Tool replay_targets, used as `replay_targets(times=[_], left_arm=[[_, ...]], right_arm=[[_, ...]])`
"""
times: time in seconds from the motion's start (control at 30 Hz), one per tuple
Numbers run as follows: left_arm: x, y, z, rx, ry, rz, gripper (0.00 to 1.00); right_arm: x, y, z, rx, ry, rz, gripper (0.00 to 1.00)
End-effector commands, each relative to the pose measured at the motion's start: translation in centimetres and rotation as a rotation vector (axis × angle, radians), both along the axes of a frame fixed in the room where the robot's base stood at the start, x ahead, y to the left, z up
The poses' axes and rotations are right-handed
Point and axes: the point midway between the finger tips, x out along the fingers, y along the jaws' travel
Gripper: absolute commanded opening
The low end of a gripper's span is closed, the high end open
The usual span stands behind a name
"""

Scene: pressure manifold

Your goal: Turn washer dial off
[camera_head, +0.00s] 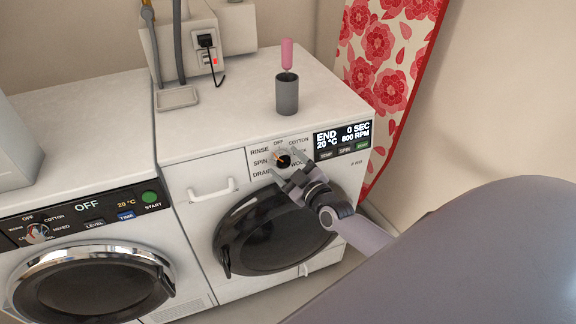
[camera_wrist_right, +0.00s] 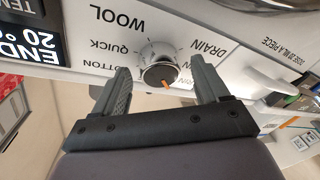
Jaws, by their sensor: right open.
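The washer dial (camera_head: 284,157) is a round knob with an orange pointer on the front panel of the right-hand washer (camera_head: 185,148). Labels around it include OFF at the top, COTTON, RINSE, SPIN, DRAIN and WOOL. In the head view the pointer seems to face left, towards SPIN. The washer's display (camera_head: 341,136) reads END, 0 SEC, 20 °C, 800 RPM. My right gripper (camera_head: 284,169) is open at the dial. In the right wrist view its fingers (camera_wrist_right: 162,80) stand either side of the knob (camera_wrist_right: 160,66), with gaps visible. My left gripper is out of view.
A second machine (camera_head: 75,130) on the left shows OFF on its display. A grey cup (camera_head: 287,95) with a pink item above it stands on the right washer's top. A patterned red and white board (camera_head: 385,60) leans at the right wall.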

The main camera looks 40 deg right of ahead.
Motion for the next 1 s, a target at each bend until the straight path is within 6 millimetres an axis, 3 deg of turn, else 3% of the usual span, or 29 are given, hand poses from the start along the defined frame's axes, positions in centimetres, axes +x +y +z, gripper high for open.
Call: replay_targets(times=[0.07, 0.23, 0.27, 0.67, 1.0], left_arm=[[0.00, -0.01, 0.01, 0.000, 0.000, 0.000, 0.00], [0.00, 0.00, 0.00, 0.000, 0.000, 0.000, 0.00], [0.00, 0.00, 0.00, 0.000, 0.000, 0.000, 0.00], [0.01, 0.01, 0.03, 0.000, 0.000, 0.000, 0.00], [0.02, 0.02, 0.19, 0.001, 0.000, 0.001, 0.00]], right_arm=[[-0.01, -0.01, 0.00, 0.000, 0.000, 0.000, 0.74], [-0.03, -0.01, 0.00, 0.000, 0.000, 0.000, 0.22], [-0.03, -0.01, 0.00, 0.000, 0.000, 0.000, 0.18], [-0.04, 0.05, -0.07, 0.067, -0.014, -0.017, 0.18], [-0.03, 0.29, -0.18, 0.307, -0.072, -0.078, 0.18]])
